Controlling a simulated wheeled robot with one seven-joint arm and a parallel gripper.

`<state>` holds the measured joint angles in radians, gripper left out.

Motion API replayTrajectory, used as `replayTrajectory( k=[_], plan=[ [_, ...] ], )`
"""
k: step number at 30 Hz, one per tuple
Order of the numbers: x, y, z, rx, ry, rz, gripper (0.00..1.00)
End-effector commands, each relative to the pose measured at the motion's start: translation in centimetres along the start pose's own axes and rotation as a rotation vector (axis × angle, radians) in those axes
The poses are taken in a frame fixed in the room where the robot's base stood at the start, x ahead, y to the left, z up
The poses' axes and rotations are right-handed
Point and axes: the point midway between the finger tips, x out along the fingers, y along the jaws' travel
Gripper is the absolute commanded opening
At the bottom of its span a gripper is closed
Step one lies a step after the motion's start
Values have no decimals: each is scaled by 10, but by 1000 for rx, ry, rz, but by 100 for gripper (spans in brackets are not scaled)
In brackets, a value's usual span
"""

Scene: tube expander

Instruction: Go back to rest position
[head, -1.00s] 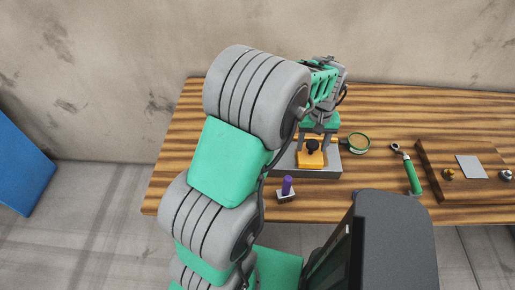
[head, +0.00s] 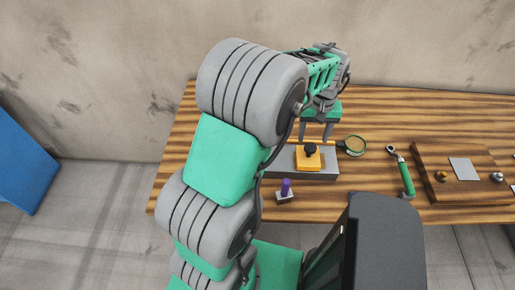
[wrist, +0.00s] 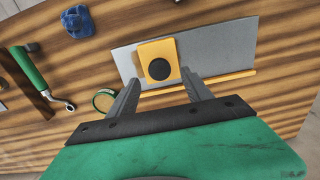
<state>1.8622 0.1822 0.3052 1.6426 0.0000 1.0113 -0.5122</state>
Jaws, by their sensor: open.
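My gripper (head: 314,138) is open and empty, with its fingers apart above the far side of an orange block (head: 307,163) with a black round knob (head: 311,150). The block sits on a grey plate (head: 325,174) on the wooden table. In the wrist view, my gripper (wrist: 160,84) points at the block (wrist: 149,49); the knob (wrist: 159,69) lies beyond and between the fingertips, apart from them. The grey plate (wrist: 228,46) shows there too, with a thin orange strip along its edge. My arm hides the table's left middle.
A purple piece (head: 286,187) stands on a small base at the table's front edge. A round green-rimmed item (head: 355,146), a green-handled tool (head: 405,178) and a wooden board (head: 440,160) are to the right. A blue item (wrist: 77,22) shows in the wrist view.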

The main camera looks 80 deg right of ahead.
Motion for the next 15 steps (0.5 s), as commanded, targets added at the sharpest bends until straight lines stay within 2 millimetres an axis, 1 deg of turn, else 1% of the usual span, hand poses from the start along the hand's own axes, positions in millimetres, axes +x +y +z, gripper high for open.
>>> replayTrajectory(
  k=[1, 12, 14, 15],
  plan=[
    [-5, 0, 0, 0, 0, 0, 58],
    [-4, -2, -1, -3, 0, 0, 58],
    [-7, -12, -4, -20, 5, 3, 58],
    [-11, -25, -9, -42, 11, 6, 58]
  ],
)
